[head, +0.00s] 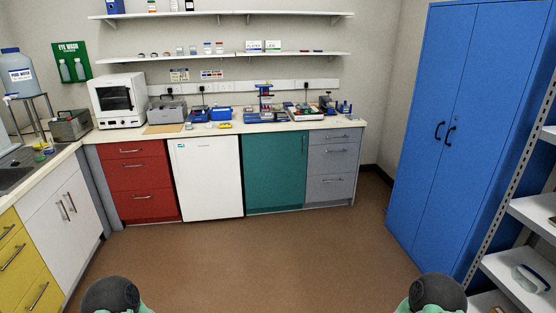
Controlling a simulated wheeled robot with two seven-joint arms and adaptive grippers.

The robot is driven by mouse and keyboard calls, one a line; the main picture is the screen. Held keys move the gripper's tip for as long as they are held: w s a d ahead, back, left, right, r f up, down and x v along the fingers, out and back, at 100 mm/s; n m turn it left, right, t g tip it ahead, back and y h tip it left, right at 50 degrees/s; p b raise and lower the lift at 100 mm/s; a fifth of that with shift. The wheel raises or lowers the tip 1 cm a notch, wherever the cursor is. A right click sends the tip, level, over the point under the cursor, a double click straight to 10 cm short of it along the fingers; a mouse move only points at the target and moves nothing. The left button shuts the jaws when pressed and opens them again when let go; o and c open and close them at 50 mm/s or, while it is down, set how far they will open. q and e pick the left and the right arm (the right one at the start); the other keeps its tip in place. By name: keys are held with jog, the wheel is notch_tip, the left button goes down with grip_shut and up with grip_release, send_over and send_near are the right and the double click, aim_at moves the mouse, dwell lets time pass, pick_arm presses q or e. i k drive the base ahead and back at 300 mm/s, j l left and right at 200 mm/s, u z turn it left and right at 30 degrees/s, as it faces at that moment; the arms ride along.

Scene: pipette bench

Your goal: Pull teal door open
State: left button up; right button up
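The teal door (273,176) is a cabinet front under the back bench, between the white fridge-like unit and the grey drawers. It looks shut, flush with its neighbours. A dark vertical handle (304,143) seems to sit near its upper right edge, too small to make out well. At the bottom edge of the picture, dark rounded parts of my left arm and my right arm show, with bits of teal-green. Both are far from the door, across the floor. Neither gripper's fingers are in view.
The brown floor (235,255) before the door is clear. The white unit (207,178) and red drawers (138,180) stand left of it, the grey drawers (332,166) right. A tall blue cabinet (455,130) and a shelf rack (530,215) line the right side. Lab equipment crowds the benchtop.

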aim_at(276, 162)
jog(key=i+z, duration=0.2)
jog(key=i, duration=1.25)
